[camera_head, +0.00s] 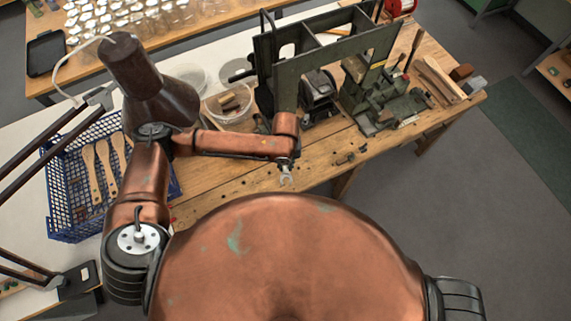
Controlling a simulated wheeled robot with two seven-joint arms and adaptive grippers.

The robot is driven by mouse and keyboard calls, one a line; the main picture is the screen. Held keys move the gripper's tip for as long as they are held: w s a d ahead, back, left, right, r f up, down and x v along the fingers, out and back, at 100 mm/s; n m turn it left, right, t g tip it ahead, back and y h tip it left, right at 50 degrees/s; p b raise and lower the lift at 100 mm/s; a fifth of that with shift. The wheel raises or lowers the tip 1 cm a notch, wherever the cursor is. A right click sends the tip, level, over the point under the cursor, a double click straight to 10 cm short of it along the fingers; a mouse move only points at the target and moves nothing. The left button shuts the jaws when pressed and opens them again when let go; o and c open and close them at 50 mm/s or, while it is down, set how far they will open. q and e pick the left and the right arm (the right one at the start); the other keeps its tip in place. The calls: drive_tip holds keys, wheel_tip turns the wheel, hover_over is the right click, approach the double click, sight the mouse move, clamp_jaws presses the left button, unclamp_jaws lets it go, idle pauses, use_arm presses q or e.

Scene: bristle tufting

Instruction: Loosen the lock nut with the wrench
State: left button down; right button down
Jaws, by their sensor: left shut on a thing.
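My left arm reaches in from the left, and its gripper (284,163) is shut on a small grey wrench (286,178). The wrench's open jaw points down toward the front of the picture, over the front part of the wooden bench. A dark green tufting machine (292,68) stands on the bench behind and to the right of the gripper. The wrench is apart from the machine in this view. The lock nut is too small to make out. My right gripper is not in view.
A blue crate (62,200) with wooden brush blanks stands at the left. Clear tubs (230,103) sit behind my forearm. Small dark parts (345,158) lie on the wooden bench (240,185). Wooden strips (440,80) lie at its right end. Grey floor is free at the right.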

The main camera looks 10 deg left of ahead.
use_arm(q)
drive_tip(key=shift+f, duration=0.25)
idle(0.4)
drive_tip(key=shift+p, duration=0.45)
drive_tip(key=shift+f, duration=0.7)
idle(1.0)
idle(0.4)
drive_tip(key=shift+w+d+n+p, duration=0.2)
drive_tip(key=shift+d+n+p, duration=0.1)
drive_tip(key=shift+d+n, duration=0.45)
drive_tip(key=shift+d, duration=0.2)
